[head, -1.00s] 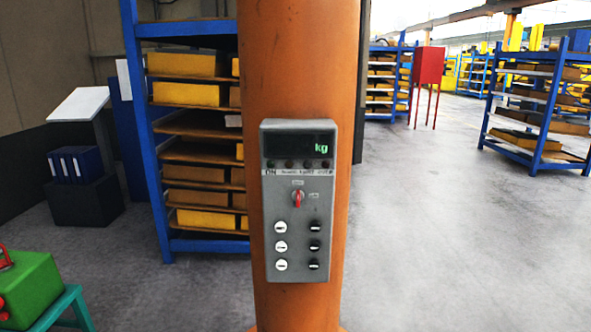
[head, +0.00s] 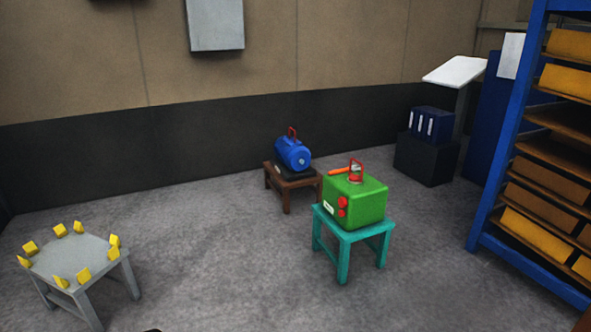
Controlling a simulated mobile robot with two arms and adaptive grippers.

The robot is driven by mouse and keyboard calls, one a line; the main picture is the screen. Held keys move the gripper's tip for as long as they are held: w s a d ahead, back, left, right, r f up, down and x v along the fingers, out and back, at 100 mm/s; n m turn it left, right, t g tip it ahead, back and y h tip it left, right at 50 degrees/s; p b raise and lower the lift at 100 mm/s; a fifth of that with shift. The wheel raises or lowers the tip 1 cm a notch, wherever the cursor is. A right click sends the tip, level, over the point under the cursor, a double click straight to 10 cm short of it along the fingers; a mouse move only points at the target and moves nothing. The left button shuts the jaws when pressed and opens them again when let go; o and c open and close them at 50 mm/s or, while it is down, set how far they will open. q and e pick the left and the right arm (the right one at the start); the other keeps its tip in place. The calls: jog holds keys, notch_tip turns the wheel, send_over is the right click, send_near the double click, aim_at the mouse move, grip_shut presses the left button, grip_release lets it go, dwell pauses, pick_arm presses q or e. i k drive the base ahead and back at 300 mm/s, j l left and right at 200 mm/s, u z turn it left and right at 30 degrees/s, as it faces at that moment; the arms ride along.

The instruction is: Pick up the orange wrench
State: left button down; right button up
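A thin orange item (head: 341,170), which looks like the orange wrench, shows at the top back edge of the green block (head: 362,203). It lies left of the block's red lifting ring (head: 356,168). It is small here, and I cannot tell whether it rests on the block or lies behind it. The green block has red knobs on its front and stands on a teal stool (head: 346,236). Neither of my grippers is in view.
A blue motor-like casting (head: 293,154) sits on a brown stool (head: 280,182) behind. A grey table (head: 72,257) with several yellow blocks around its top stands at left. A blue shelf rack (head: 488,205) stands at right. Floor between the grey table and teal stool is clear.

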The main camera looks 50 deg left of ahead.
aim_at(339, 171)
jog(key=u, duration=1.3)
